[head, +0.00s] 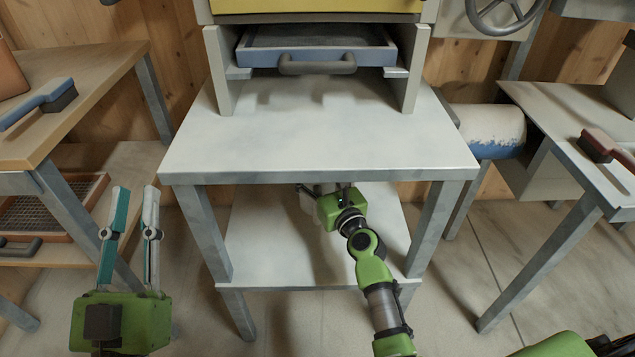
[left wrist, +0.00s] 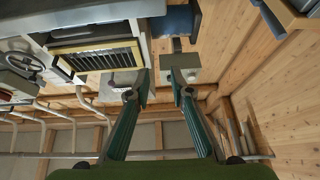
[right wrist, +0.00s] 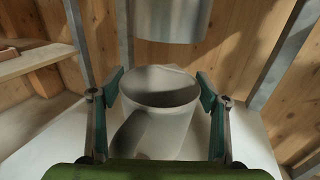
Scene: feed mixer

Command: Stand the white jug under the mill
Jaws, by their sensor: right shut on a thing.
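The white jug (right wrist: 160,125) stands upright between the fingers of my right gripper (right wrist: 160,100) in the right wrist view. Its open rim faces up and its handle points toward the camera. In the head view my right gripper (head: 328,193) reaches under the table top, above the lower shelf, and only a pale bit of the jug (head: 307,201) shows. A grey metal cylinder (right wrist: 172,18) hangs just above and behind the jug's rim. Whether the jug touches the shelf is hard to tell. My left gripper (head: 131,192) is open and empty, left of the table.
The grey table (head: 320,150) has a lower shelf (head: 275,255) and metal legs. A blue tray (head: 315,57) with a grey handle sits in the machine on top. A brush (head: 40,103) lies on the left bench, a red brush (head: 600,145) on the right one.

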